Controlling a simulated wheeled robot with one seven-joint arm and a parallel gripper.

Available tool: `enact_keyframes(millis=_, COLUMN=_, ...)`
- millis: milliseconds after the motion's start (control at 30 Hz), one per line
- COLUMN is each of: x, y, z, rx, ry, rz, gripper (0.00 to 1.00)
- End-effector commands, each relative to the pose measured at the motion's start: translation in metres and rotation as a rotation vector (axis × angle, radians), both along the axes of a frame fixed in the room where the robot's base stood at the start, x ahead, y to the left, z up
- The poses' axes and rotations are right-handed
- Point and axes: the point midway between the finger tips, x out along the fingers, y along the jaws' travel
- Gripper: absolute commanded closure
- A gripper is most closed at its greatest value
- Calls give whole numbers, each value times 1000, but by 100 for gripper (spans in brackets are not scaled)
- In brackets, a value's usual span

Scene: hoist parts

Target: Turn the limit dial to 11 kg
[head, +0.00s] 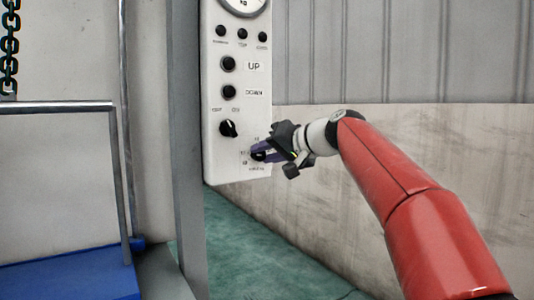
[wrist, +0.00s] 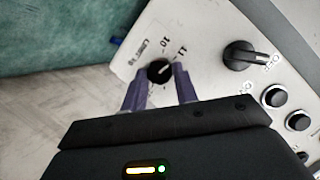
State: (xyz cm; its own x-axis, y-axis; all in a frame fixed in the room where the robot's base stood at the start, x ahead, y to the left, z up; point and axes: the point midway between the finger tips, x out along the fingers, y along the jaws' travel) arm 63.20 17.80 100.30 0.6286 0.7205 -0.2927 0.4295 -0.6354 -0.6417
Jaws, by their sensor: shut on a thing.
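The limit dial is a small black knob near the bottom of the white control panel (head: 222,165), and it also shows in the wrist view (wrist: 159,72). Printed numbers stand around it; 10 and 11 read upside down in the wrist view. A light mark on the knob seems to point up and right, toward the 11 side, but the exact reading is too small to tell. My gripper (head: 262,153) reaches the panel from the right. Its purple fingers are on either side of the dial and shut on it, hiding much of it in the head view.
Just above the dial on the panel is a black rotary switch (head: 229,128). Higher are the DOWN button (head: 229,92), the UP button (head: 228,64), several small buttons and a round kg gauge (head: 243,5). A metal rail and blue platform (head: 70,280) stand at left.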

Motion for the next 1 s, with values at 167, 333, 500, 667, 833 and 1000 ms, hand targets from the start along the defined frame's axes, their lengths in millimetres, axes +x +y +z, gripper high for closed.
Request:
enact_keyframes(millis=167, x=0, y=0, z=-3, rx=-3, ry=6, rz=2, gripper=94)
enact_keyframes(millis=333, x=0, y=0, z=-3, rx=-3, ry=6, rz=2, gripper=61)
enact_keyframes(millis=500, x=0, y=0, z=-2, rx=-1, ry=4, rz=1, gripper=50)
enact_keyframes(millis=667, x=0, y=0, z=-1, rx=0, ry=3, rz=0, gripper=50)
enact_keyframes(millis=833, x=-9, y=-10, z=3, rx=-1, ry=1, rz=-2, gripper=50)
enact_keyframes(millis=1000, x=-27, y=-33, z=11, rx=-2, ry=1, rz=-4, gripper=50)
